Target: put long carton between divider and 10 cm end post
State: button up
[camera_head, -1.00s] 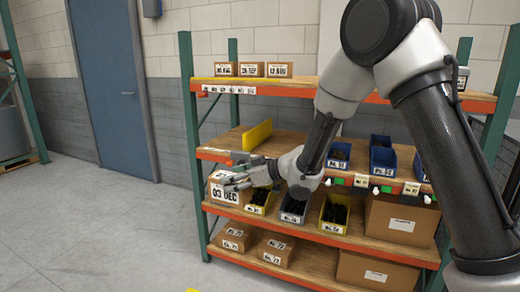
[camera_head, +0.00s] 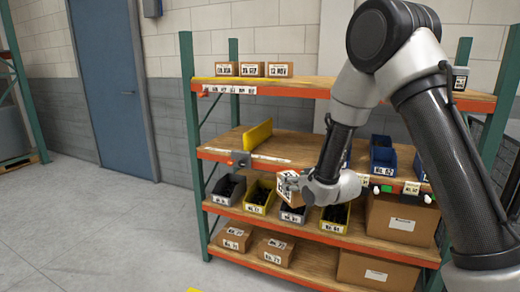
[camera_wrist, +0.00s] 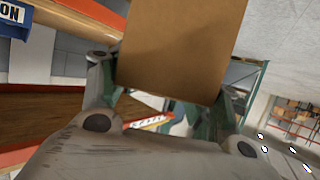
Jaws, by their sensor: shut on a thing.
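My gripper (camera_head: 288,181) is shut on a brown carton (camera_head: 292,192) with a white label, in front of the rack and just below the middle shelf's front edge. In the wrist view the carton (camera_wrist: 185,45) fills the top centre between the two fingers. Its full length cannot be told. The yellow divider (camera_head: 257,135) stands upright on the left part of the middle shelf (camera_head: 228,140). A small grey block (camera_head: 240,159) sits at that shelf's front edge. A green rack upright (camera_head: 190,120) stands at the left end. I cannot tell which part is the 10 cm end post.
Three small cartons (camera_head: 251,69) stand on the top shelf. Blue bins (camera_head: 383,158) are on the middle shelf's right. Grey and yellow bins (camera_head: 259,196) sit on the shelf below, close under my gripper. The middle shelf is bare around the divider.

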jog(key=s+d+f+m+t+h, duration=0.1)
jog(key=d+f+m+h, duration=0.2)
jog(key=d, duration=0.5)
jog(key=s+d+f+m+h, duration=0.15)
jog(key=d+f, duration=0.25)
jog(key=d, duration=0.4)
jog(key=shift+h, duration=0.45)
jog(key=v, duration=0.3)
jog(key=d+v, duration=0.1)
jog(key=v, duration=0.1)
jog(key=shift+s, duration=0.1)
